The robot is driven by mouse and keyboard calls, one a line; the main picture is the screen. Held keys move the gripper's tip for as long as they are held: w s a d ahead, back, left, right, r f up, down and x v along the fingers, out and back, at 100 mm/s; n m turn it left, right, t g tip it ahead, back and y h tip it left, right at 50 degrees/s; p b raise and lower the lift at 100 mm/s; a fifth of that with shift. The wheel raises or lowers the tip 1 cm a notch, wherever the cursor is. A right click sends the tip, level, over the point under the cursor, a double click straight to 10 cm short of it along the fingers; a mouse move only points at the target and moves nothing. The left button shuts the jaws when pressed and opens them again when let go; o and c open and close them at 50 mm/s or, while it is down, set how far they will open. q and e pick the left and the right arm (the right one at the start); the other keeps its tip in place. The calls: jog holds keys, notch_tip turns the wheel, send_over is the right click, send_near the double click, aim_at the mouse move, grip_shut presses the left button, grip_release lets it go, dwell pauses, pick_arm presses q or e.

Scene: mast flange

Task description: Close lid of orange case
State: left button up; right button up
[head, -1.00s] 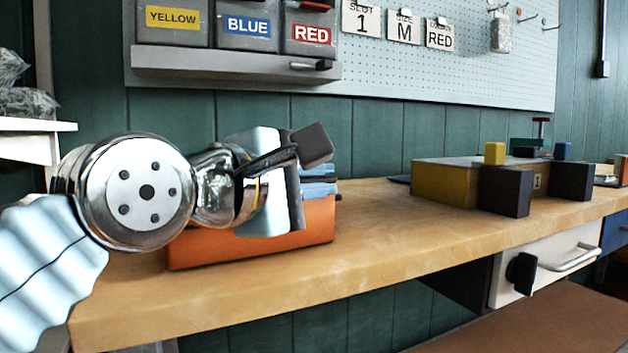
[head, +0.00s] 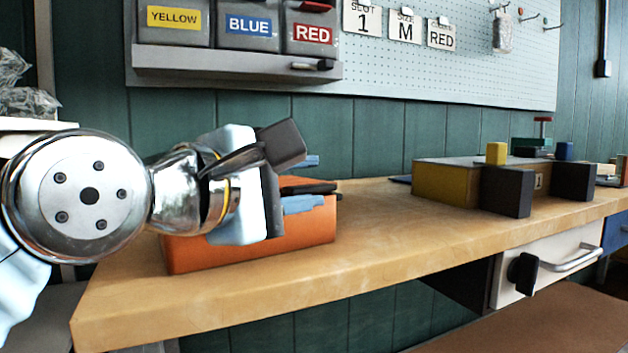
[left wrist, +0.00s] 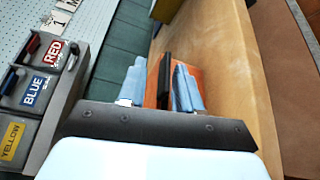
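The orange case (head: 305,235) sits on the left part of the wooden bench. Its top shows only in part behind my left arm, and a black bar (head: 318,188) lies along it. I cannot tell whether the lid is fully down. My left gripper (head: 307,182) is over the case, with its pale blue fingers apart. In the left wrist view the open gripper (left wrist: 160,88) has one finger on each side of the black bar (left wrist: 165,80), which appears closer to the right finger. The orange surface (left wrist: 185,65) shows beyond. Contact cannot be told. My right gripper is not in view.
A yellow and grey box (head: 445,183) with dark blocks (head: 507,192) stands farther right on the bench (head: 390,235). Labelled bins (head: 245,30) hang above, on a pegboard (head: 470,70). A white drawer (head: 545,265) is under the bench. Bench between case and box is clear.

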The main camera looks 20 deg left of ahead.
pick_arm(q)
jog(key=v, duration=1)
jog(key=shift+s+p, duration=0.4)
jog(key=shift+a+r, duration=0.1)
